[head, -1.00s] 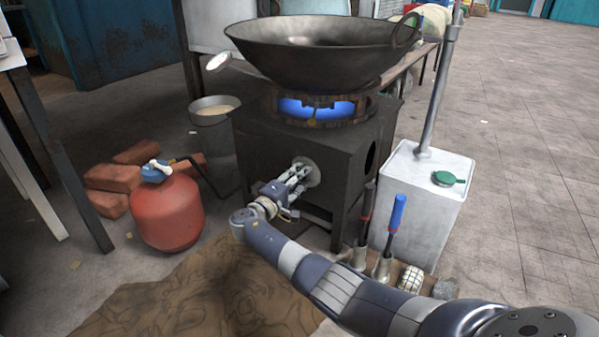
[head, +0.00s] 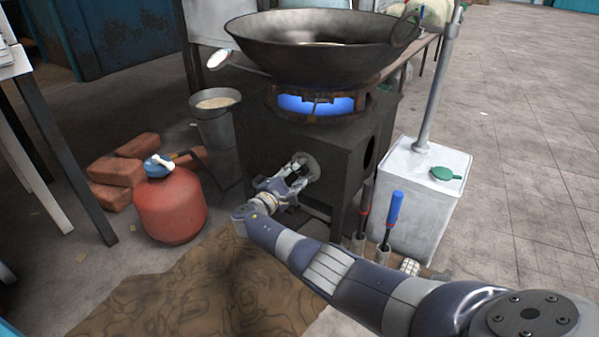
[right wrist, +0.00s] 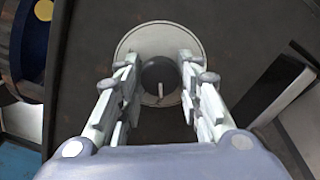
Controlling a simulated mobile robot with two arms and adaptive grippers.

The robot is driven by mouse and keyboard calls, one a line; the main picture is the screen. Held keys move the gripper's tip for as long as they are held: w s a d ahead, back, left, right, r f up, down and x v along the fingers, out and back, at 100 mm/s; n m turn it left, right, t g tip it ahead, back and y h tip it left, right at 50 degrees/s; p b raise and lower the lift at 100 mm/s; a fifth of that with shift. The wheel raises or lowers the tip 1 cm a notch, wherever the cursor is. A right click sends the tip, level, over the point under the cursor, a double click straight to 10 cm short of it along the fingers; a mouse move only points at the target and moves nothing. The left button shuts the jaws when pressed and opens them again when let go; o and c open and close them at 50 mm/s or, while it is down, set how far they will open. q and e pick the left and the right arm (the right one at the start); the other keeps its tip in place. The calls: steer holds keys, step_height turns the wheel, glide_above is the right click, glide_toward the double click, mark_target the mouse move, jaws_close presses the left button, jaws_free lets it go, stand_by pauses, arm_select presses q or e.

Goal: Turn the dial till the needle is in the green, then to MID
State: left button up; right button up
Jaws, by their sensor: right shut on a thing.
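The dial (right wrist: 159,72) is a dark round knob with a pale pointer mark, on a pale round plate (right wrist: 127,47) on the front of the black stove (head: 268,135). In the right wrist view the mark points down toward my gripper. My right gripper (right wrist: 160,80) has its fingers on both sides of the knob, shut on it; it also shows in the head view (head: 296,173). A round white-faced gauge (head: 218,59) sticks out at the left of the wok (head: 315,45). Its needle and colours are too small to read. My left gripper is not in view.
Blue flame (head: 318,104) burns under the wok. A red gas cylinder (head: 170,208), bricks (head: 117,170) and a metal bucket (head: 215,125) stand left of the stove. A white can (head: 425,200) and blue-handled tool (head: 393,212) are at the right.

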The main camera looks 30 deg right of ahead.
stand_by(0.3)
steer(key=o, duration=1.1)
steer(key=shift+c, duration=0.2)
steer(key=shift+a, duration=0.1)
steer(key=v, duration=1.2)
steer(key=shift+f, duration=0.1)
